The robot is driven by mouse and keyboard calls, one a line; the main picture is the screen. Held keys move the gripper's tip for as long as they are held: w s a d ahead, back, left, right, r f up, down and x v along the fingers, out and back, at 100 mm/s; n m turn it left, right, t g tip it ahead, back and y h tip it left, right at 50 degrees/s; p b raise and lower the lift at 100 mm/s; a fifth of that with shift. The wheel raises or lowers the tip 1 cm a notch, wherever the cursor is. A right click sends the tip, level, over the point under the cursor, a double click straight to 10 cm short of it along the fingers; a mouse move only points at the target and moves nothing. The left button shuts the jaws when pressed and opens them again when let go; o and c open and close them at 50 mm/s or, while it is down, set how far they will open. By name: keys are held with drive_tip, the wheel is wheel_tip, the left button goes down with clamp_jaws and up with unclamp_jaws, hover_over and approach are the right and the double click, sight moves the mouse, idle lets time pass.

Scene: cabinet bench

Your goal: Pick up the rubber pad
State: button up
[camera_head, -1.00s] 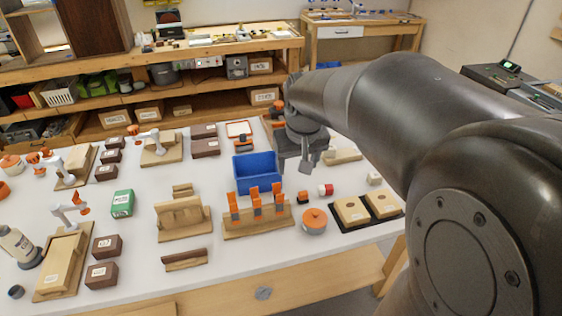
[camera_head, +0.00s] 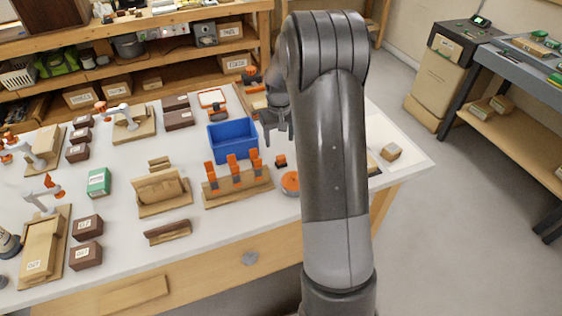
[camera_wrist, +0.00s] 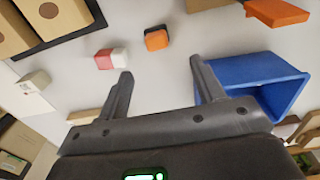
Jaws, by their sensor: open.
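I cannot tell for sure which thing is the rubber pad. A small orange and black block (camera_wrist: 156,38) lies on the white table ahead of my gripper (camera_wrist: 160,68) in the wrist view. A red and white block (camera_wrist: 110,58) lies to its left, near my left fingertip. The orange and black block also shows in the head view (camera_head: 280,161), just left of my arm. My gripper (camera_head: 275,130) is open and empty above the table, beside the blue bin (camera_head: 233,134). The red and white block is hidden behind my arm in the head view.
The blue bin is close to my right finger in the wrist view. A wooden rack (camera_head: 238,188) with orange-handled tools stands in front of the bin. An orange round pot (camera_head: 291,183) is partly hidden by my arm. A tan box (camera_head: 391,151) sits near the table's right end.

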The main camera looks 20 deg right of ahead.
sight(281, 156)
wheel_tip(281, 156, down, 4)
drive_tip(key=shift+r, duration=0.2)
drive_tip(key=shift+s+d+f, duration=0.1)
drive_tip(key=shift+s+f, duration=0.1)
drive_tip(key=shift+f, duration=1.15)
drive_tip(key=shift+s+d+f, duration=0.1)
drive_tip(key=shift+s+f, duration=0.1)
drive_tip(key=shift+f, duration=1.15)
drive_tip(key=shift+c, duration=0.2)
drive_tip(key=c, duration=1)
